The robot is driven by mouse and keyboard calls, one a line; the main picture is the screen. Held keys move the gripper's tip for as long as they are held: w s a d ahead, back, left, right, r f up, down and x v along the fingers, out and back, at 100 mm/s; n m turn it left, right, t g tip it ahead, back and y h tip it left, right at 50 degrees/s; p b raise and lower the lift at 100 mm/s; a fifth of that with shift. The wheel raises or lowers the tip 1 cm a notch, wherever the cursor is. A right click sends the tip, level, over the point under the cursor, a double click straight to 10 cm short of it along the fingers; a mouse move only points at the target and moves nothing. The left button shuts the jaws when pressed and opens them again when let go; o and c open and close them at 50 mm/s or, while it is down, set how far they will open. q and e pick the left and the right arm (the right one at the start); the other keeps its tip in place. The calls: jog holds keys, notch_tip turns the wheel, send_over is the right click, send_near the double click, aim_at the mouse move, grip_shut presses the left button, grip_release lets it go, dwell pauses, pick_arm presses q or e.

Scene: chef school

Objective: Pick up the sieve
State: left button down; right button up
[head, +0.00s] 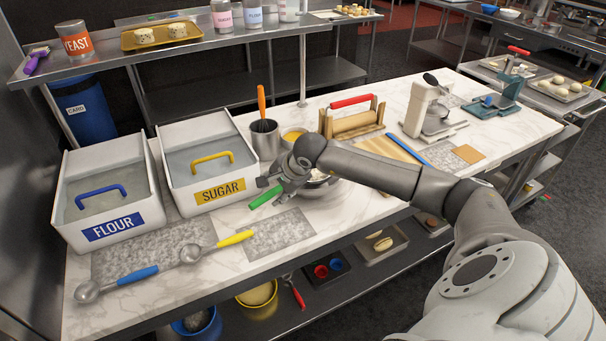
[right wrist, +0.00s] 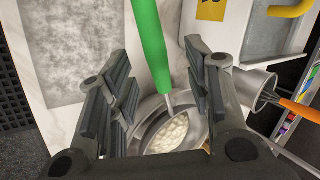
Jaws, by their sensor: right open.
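The sieve shows as a green handle (head: 265,198) on the counter's near side, beside my right gripper (head: 273,188). In the right wrist view, the green handle (right wrist: 151,45) runs down between the open fingers of my right gripper (right wrist: 155,62), with clear space on the left. Its metal neck leads toward a round metal bowl (right wrist: 150,108) with pale, lumpy contents. My arm and gripper hide most of the bowl in the head view. I cannot tell where the sieve's head ends and the bowl begins. My left gripper is not in view.
White flour (head: 139,205) and sugar (head: 170,193) bins stand at left. A metal cup (head: 263,146) with an orange-handled tool is behind my gripper. Blue-handled (head: 137,276) and yellow-handled (head: 235,239) scoops lie in front. A red-handled wooden rack (head: 352,124) stands beyond.

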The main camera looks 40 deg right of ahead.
aim_at(272, 192)
jog(key=p+x, duration=0.2)
jog(key=x, duration=0.1)
jog(key=shift+w+f, duration=0.1)
jog(key=shift+f, duration=0.3)
jog(key=shift+w+f, duration=0.25)
jog(key=shift+f, duration=0.15)
jog(key=shift+c, duration=0.4)
grip_shut()
